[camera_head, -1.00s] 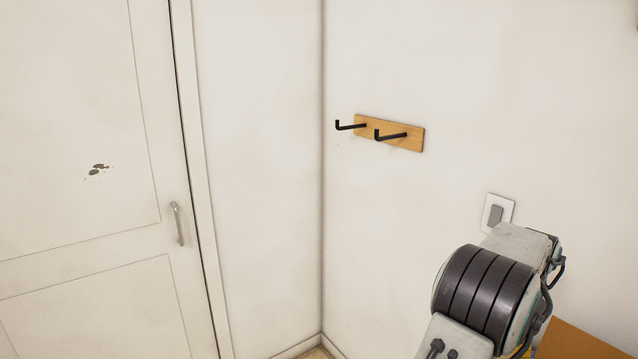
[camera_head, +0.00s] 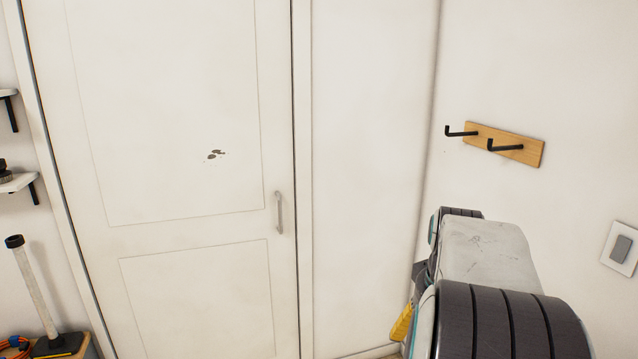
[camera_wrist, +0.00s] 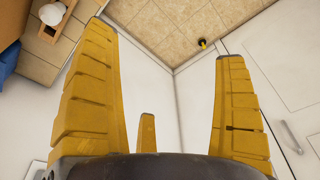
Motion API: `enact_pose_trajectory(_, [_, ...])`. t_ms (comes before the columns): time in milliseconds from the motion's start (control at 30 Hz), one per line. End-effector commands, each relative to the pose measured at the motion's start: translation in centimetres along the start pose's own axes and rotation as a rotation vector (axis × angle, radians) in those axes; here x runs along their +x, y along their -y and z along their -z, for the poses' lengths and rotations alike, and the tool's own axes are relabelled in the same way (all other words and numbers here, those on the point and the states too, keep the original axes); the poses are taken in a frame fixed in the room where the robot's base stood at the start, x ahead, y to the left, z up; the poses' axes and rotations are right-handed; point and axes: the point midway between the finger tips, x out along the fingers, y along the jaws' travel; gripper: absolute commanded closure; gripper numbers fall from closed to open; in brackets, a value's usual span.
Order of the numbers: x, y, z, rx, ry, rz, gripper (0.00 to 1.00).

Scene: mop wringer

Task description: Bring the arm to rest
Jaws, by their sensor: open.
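My arm rises in the lower right of the head view, in front of the wall corner. In the head view only a yellow piece of my gripper (camera_head: 402,324) shows, past the arm's left side. In the wrist view the yellow fingers of my gripper (camera_wrist: 172,75) stand wide apart, with a shorter third one low between them. The gripper is open and nothing is between the fingers. It points toward the tiled floor (camera_wrist: 190,25) and the corner of the white walls.
A white door (camera_head: 180,180) with a handle (camera_head: 279,212) fills the left. A wooden rack (camera_head: 510,145) with two black hooks is on the right wall above my arm, with a switch (camera_head: 621,249) farther right. Shelves and a long-handled tool (camera_head: 32,290) stand at far left.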

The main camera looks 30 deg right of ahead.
Motion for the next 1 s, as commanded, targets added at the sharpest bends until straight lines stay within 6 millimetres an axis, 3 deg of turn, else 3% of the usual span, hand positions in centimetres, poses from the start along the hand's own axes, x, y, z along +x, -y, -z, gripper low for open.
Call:
enact_pose_trajectory(33, [-0.6,2.8,-1.1,-0.071,-0.021,0.013,0.09])
enact_pose_trajectory(200, [-1.9,9.4,-5.5,-0.262,-0.084,0.062,0.09])
enact_pose_trajectory(400, [-2.5,14.1,-11.7,-0.465,-0.145,0.132,0.09])
enact_pose_trajectory(600, [-2.3,16.0,-16.4,-0.612,-0.187,0.194,0.09])
enact_pose_trajectory(700, [-2.1,16.4,-17.8,-0.658,-0.200,0.216,0.09])
enact_pose_trajectory(1000, [-1.9,16.6,-19.1,-0.697,-0.210,0.236,0.09])
